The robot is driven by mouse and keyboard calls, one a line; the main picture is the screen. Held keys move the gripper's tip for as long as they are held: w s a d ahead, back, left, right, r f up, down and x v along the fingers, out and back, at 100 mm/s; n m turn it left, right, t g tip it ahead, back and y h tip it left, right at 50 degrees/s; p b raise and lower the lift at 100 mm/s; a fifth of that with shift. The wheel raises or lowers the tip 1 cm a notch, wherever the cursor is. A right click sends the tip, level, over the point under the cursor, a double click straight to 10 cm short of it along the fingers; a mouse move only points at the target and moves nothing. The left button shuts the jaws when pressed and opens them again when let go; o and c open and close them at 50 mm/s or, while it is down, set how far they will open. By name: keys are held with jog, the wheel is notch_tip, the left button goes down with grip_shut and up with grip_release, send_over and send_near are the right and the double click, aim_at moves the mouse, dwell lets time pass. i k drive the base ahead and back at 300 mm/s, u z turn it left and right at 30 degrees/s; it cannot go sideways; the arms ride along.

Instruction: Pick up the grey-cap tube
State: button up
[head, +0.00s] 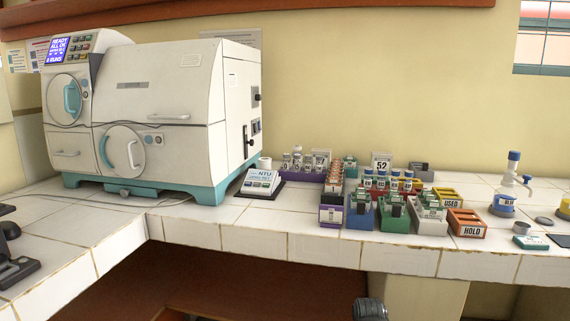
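Several small tubes or vials with pale, greyish tops (297,160) stand in a long purple rack (303,177) at the back of the bench, right of the large white machine. They are too small to tell which is the grey-cap tube. In front and to the right, more tubes with blue, red and yellow tops (381,181) stand behind blue, green and white boxes. No gripper fingers show in the head view. A dark ribbed part at the bottom edge may belong to my arm.
A white incubator-like machine (170,90) fills the left of the tiled bench (270,225). An NTU meter (260,182) stands beside it. Orange HOLD (468,224) and yellow USED (450,197) racks and a blue-topped bottle (505,195) are at right. The front bench strip is clear.

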aim_at(297, 157)
jog(key=u, duration=0.35)
jog(key=i, duration=0.65)
jog(key=u, duration=0.55)
jog(key=k, duration=0.85)
jog(key=u, duration=0.2)
jog(key=i, duration=0.85)
jog(key=z, duration=0.1)
